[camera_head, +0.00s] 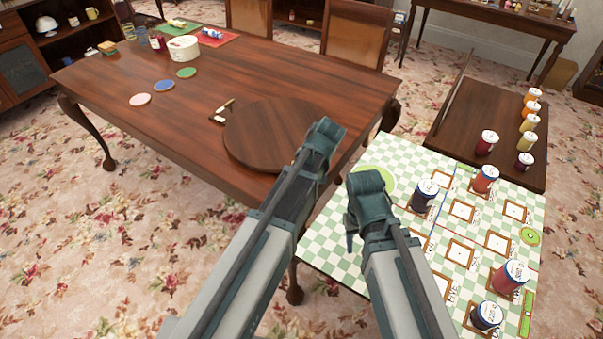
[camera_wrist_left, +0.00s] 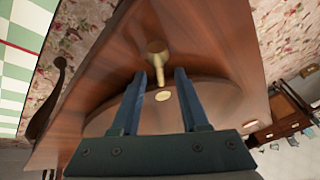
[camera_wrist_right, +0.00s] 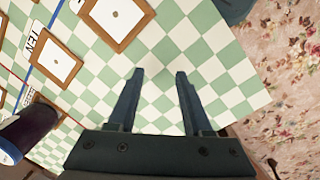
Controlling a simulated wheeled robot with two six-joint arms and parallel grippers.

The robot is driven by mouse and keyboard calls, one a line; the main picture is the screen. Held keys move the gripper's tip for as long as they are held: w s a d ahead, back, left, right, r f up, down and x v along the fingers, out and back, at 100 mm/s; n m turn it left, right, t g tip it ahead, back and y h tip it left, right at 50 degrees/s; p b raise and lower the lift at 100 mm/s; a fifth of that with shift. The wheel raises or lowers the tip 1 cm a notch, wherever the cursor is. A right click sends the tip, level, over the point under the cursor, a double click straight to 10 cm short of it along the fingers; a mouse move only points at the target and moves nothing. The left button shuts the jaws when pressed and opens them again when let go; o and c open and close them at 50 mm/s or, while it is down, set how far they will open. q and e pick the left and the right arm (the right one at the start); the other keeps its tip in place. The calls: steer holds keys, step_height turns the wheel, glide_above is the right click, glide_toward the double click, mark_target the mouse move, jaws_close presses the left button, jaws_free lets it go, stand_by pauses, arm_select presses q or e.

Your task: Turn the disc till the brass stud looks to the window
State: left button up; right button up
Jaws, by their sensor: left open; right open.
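The disc (camera_head: 262,138) is a round dark wooden board lying flat near the front of the wooden table. A brass stud (camera_wrist_left: 157,60), with a wide head and thin stem, shows in the left wrist view over the disc's edge. A pale brass round spot (camera_wrist_left: 163,96) shows just below it. The stud is hidden in the head view. My left gripper (camera_head: 326,135) is over the disc's right side, open; its fingers (camera_wrist_left: 160,75) stand either side of the stem, with no contact visible. My right gripper (camera_head: 368,190) is open and empty above the checkered surface (camera_wrist_right: 230,70). No window is in view.
A small dark piece with a cream pointer (camera_head: 223,111) lies left of the disc. Coasters (camera_head: 164,85) and a white tub (camera_head: 183,48) stand farther back on the table (camera_head: 300,70). Several jars, including a dark one (camera_head: 424,196), stand on the checkered surface at right.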

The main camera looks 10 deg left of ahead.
arm_select(q)
steer(key=shift+c, duration=0.3)
jaws_close()
stand_by(1.2)
